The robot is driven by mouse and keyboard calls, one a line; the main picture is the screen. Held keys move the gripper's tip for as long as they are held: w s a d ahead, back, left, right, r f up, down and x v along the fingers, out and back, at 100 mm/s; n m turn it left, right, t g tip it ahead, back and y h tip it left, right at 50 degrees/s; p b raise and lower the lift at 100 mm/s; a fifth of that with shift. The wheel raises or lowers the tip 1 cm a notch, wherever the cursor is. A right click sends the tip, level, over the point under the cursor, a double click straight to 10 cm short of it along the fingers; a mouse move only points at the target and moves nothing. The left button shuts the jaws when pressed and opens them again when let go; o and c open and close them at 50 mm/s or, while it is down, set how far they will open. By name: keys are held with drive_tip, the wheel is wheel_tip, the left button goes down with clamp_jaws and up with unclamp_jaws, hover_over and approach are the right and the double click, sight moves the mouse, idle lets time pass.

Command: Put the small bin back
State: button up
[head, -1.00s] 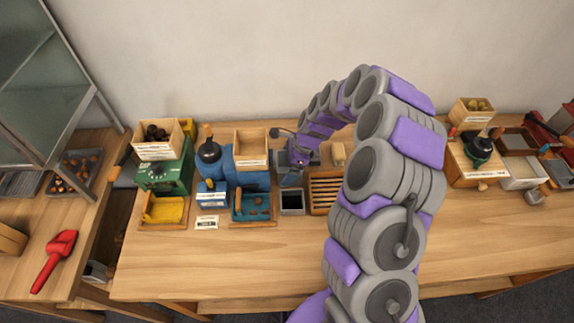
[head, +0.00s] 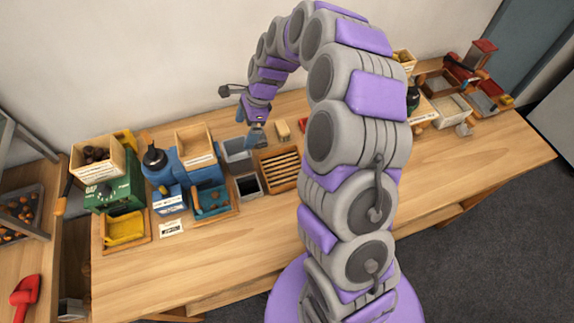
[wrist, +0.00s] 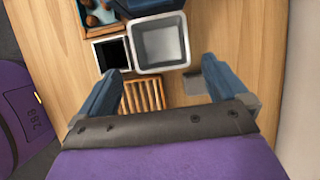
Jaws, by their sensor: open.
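A grey, empty, open-topped bin (head: 236,150) stands on the table beside the blue machine; the wrist view shows it upright (wrist: 186,45). A smaller square bin with a dark inside (head: 248,187) stands in front of it, and it also shows in the wrist view (wrist: 126,53). I cannot tell which of the two the task means. My gripper (head: 257,138) is just right of the grey bin in the head view.
A slatted wooden rack (head: 280,167) stands right of the bins. The blue machine (head: 190,170) and green machine (head: 122,190), with wooden boxes on top, stand to the left. The table front (head: 220,250) is clear. More machines stand at the far right.

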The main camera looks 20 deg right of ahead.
drive_tip(key=s+d+r+n+h, duration=0.1)
drive_tip(key=s+r+n, duration=0.35)
drive_tip(key=s, duration=0.35)
drive_tip(key=s+r+n+g+h, duration=0.1)
drive_tip(key=s+r+n, duration=0.35)
drive_tip(key=s, duration=0.35)
drive_tip(key=s+d+r+n+h, duration=0.1)
drive_tip(key=s+r+n, duration=0.35)
drive_tip(key=s, duration=0.35)
drive_tip(key=s+d+n, duration=0.2)
drive_tip(key=s, duration=0.5)
drive_tip(key=s+d+n+h, duration=0.1)
drive_tip(key=s+d+n, duration=0.1)
drive_tip(key=s, duration=0.5)
drive_tip(key=shift+d+r+g+h, duration=0.2)
drive_tip(key=shift+r+g+h, duration=0.1)
drive_tip(key=shift+r+g, duration=0.1)
drive_tip(key=shift+s+f+n, duration=0.1)
drive_tip(key=shift+n, duration=0.15)
